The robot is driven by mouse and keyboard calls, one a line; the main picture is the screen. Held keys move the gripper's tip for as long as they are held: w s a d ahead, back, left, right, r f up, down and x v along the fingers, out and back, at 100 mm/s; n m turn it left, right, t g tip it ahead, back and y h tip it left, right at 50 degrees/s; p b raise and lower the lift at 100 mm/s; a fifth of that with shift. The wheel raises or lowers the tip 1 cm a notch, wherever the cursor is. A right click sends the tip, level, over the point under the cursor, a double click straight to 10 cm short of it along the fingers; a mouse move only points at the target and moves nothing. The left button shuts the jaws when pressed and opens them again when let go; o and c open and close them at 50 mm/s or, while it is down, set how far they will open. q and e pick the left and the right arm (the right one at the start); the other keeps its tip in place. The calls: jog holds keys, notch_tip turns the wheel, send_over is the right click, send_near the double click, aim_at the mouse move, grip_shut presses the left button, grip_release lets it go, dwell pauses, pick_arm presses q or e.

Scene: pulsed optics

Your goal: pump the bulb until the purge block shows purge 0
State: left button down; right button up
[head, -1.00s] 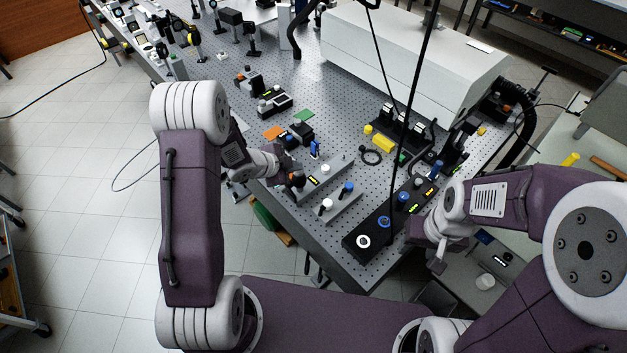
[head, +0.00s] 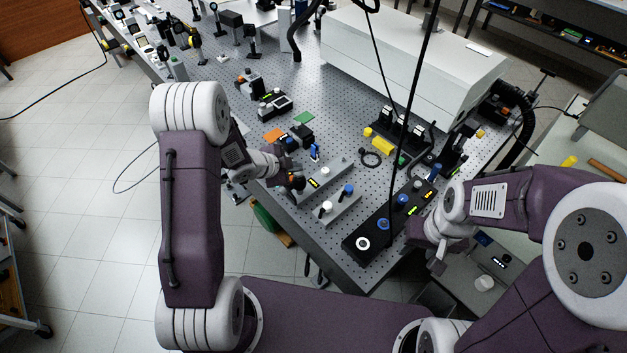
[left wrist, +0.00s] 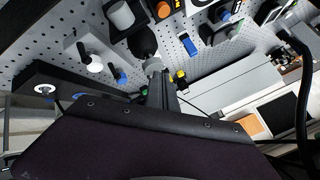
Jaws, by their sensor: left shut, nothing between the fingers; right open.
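A dark rounded bulb (left wrist: 142,42) shows in the left wrist view, at the tip of my left gripper (left wrist: 154,66). In the head view my left gripper (head: 297,183) is shut and empty, at the near end of a grey block (head: 341,165) with a white knob and a small lit green display. The gripper largely hides the bulb there. Whether the fingertips touch the bulb, I cannot tell. The display is too small to read, and I cannot tell if this is the purge block. My right gripper (head: 437,262) is open, low beyond the table's right front edge.
A second grey block (head: 346,205) with a blue and a white knob stands beside the first. A long black panel (head: 380,235) with blue knobs lies to its right. Black cables hang over the perforated table (head: 340,110). A large white housing (head: 410,60) stands behind.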

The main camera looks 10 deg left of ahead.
aim_at(296, 173)
pick_arm(q)
jog(key=shift+r+p, duration=0.55)
jog(key=shift+r, duration=0.35)
notch_tip(296, 173, up, 6)
jog(key=p, duration=0.5)
jog(key=shift+p, duration=0.3)
